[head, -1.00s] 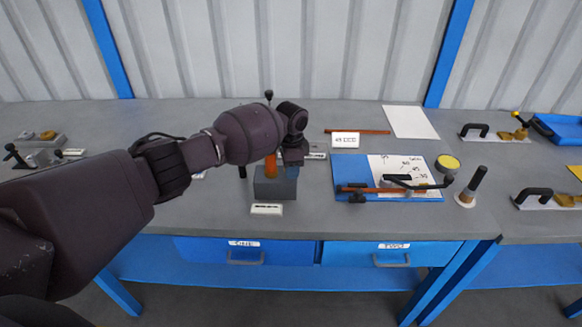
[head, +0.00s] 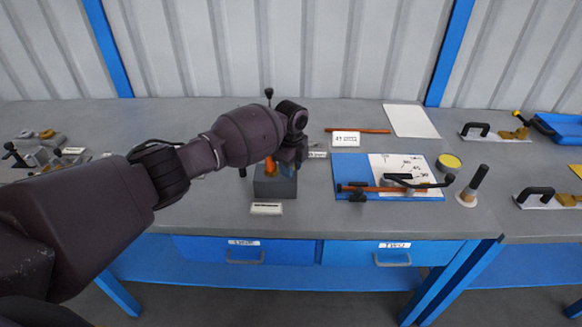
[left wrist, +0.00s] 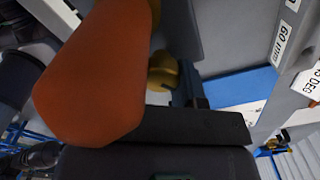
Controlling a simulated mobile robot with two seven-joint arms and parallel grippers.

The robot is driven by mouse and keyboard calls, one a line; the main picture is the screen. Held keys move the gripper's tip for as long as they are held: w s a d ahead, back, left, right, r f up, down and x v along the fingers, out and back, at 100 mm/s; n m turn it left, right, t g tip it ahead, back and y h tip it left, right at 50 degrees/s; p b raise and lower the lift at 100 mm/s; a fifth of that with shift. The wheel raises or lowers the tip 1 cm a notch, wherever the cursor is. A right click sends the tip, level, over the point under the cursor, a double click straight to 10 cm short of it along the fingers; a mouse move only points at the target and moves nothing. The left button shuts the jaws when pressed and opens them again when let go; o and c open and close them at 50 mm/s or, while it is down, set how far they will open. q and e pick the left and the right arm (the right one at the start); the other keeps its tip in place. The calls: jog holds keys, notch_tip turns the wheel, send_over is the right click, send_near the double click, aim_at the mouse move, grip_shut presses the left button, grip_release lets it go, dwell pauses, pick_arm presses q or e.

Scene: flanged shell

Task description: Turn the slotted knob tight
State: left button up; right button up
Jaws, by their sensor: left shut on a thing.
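A grey block (head: 275,188) stands on the workbench in the middle of the head view. My left gripper (head: 283,166) is just over the block's top and shut on an orange handle (head: 270,164). The orange handle (left wrist: 95,75) fills the left of the left wrist view, against a dark finger of the gripper (left wrist: 190,127). A brass-coloured part (left wrist: 163,72) shows behind the handle; I cannot tell whether it is the slotted knob. The gripper and handle hide much of the block's top, and I see no slot. My right gripper is out of view.
A small white label (head: 266,208) lies in front of the block. To the right lie a blue board (head: 347,170) with paper and an orange bar, and a handled post (head: 473,187). More tools are at the far left and right. The bench's front edge is close.

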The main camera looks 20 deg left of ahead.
pick_arm(q)
jog(key=shift+m, duration=0.4)
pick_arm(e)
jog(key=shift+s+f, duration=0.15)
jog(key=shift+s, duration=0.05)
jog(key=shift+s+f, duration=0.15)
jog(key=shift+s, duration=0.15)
pick_arm(q)
jog(key=o, duration=0.9)
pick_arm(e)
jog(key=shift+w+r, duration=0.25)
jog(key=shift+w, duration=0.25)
pick_arm(q)
jog(key=shift+f, duration=0.1)
jog(key=shift+a, duration=0.1)
